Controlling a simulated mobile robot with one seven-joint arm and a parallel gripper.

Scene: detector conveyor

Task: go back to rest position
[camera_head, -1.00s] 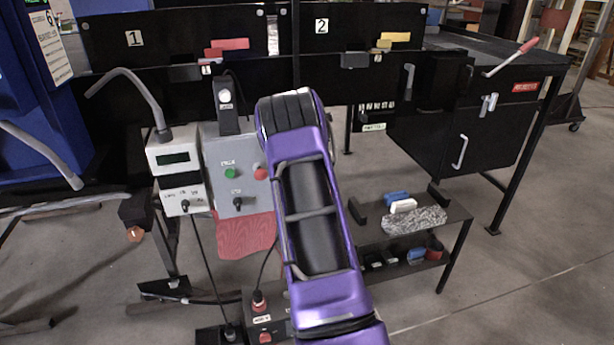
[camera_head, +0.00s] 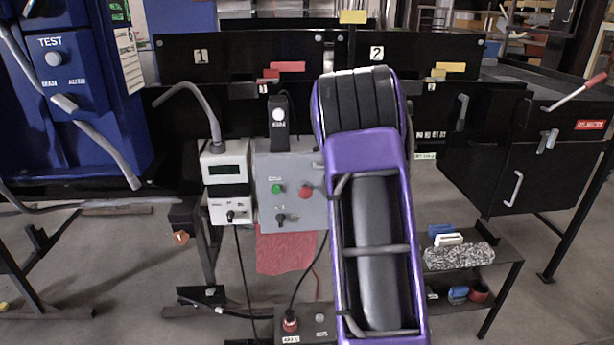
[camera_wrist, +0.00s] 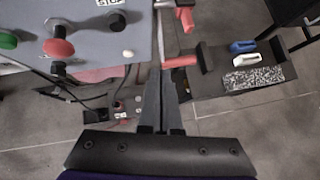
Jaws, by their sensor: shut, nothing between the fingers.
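My gripper (camera_wrist: 161,85) shows in the wrist view with its two dark fingers together and nothing held between them. It hangs over the floor, right of the grey control box (camera_wrist: 85,30) and left of the small shelf (camera_wrist: 205,88). In the head view my purple arm stands upright in front of the scene, right of the grey control box (camera_head: 290,215). The arm hides the gripper there.
A meter box (camera_head: 225,175) stands left of the control box. A low shelf (camera_head: 505,262) holds a patterned cloth and small items. The rejects cabinet (camera_head: 495,175) is at right. A blue machine (camera_head: 75,110) is at left. Open floor (camera_head: 130,270) lies at lower left.

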